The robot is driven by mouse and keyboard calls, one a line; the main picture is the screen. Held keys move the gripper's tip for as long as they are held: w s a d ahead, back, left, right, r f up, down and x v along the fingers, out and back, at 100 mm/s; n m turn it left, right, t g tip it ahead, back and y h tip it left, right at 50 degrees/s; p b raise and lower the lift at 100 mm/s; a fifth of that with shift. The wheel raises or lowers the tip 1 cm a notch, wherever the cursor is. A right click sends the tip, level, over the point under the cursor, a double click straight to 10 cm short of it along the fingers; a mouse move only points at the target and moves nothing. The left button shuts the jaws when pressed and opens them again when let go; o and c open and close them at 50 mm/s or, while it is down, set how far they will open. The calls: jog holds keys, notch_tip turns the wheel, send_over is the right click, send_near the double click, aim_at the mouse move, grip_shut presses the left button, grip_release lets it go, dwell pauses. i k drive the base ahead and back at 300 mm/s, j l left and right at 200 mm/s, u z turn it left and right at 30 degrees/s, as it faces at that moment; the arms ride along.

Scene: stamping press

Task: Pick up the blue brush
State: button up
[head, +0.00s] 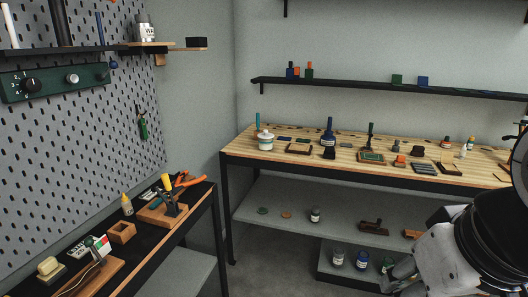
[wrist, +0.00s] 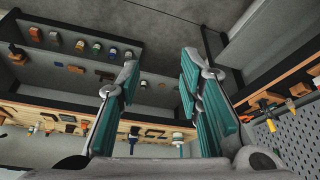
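A dark blue upright item (head: 329,133) with a thin top and a wide base stands on the wooden workbench in the head view; it may be a blue brush in a jar. A teal handle (head: 258,121) rises from a white jar (head: 265,141) to its left. In the wrist view, which is upside down, the blue item (wrist: 133,140) and the teal handle (wrist: 179,152) show beyond my fingers. My gripper (wrist: 160,70) is open and empty, its teal-padded fingers well apart. It is away from the bench top and touches neither item.
The wooden bench (head: 235,149) holds several small blocks, stamps and pads. A grey lower shelf (head: 275,205) with jars is below it. A black wall shelf (head: 360,88) hangs above. A dark side bench (head: 85,240) with tools stands at the left, under a pegboard (head: 85,130).

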aim_at(328, 131)
jog(key=i, duration=2)
jog(key=i+z, duration=0.2)
jog(key=i, duration=0.2)
jog(key=i+j+z, duration=0.2)
jog(key=i, duration=0.15)
jog(key=i+j+z, duration=0.2)
jog(key=i, duration=0.2)
jog(key=l, duration=0.1)
